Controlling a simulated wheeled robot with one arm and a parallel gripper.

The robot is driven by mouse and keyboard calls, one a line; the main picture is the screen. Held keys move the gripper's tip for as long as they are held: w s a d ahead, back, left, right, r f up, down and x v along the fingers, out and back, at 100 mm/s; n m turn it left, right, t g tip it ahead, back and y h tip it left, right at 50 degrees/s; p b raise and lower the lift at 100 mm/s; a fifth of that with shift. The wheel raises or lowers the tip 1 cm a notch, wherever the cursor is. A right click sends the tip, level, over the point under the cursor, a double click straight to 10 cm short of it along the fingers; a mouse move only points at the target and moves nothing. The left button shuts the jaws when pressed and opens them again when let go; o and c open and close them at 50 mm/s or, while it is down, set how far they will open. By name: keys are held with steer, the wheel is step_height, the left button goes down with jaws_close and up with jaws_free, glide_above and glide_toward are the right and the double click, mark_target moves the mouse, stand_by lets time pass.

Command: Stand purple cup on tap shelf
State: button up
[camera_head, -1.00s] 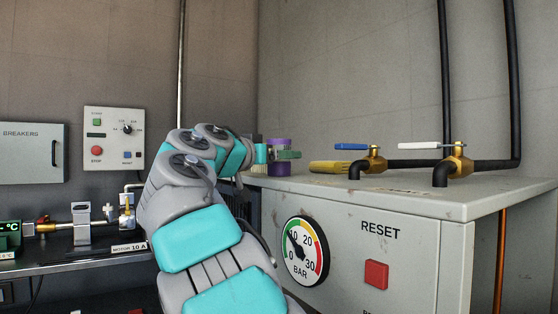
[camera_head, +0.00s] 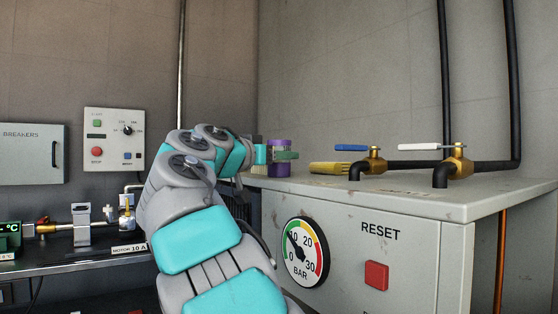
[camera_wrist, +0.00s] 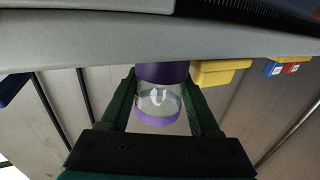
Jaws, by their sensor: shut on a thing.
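The purple cup (camera_head: 279,170) shows at the left end of the tap shelf (camera_head: 400,188), the grey cabinet top with two brass taps. It looks upright. In the wrist view the cup (camera_wrist: 158,103) has a clear middle between two purple bands. My gripper (camera_head: 288,155) has green fingers, and they are closed on the cup from both sides. My gripper also shows in the wrist view (camera_wrist: 160,95). I cannot tell whether the cup's base touches the shelf.
A yellow object (camera_head: 328,168) lies on the shelf right of the cup. Beyond it stand a tap with a blue lever (camera_head: 351,147) and one with a white lever (camera_head: 420,146), with black pipes. Bare shelf top lies along the front.

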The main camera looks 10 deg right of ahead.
steer(key=shift+r, duration=0.15)
steer(key=shift+r+p, duration=0.65)
steer(key=shift+r, duration=1)
steer(key=shift+s+d+b, duration=0.1)
steer(key=shift+s+b, duration=0.5)
steer(key=shift+s, duration=0.8)
steer(key=s, duration=0.4)
steer(key=s+r+b, duration=0.1)
steer(key=s, duration=0.3)
steer(key=s+b, duration=0.1)
steer(key=s, duration=0.2)
steer(key=shift+s+d+r, duration=0.15)
steer(key=shift+s+d, duration=0.05)
steer(key=shift+s, duration=0.85)
steer(key=shift+s, duration=0.1)
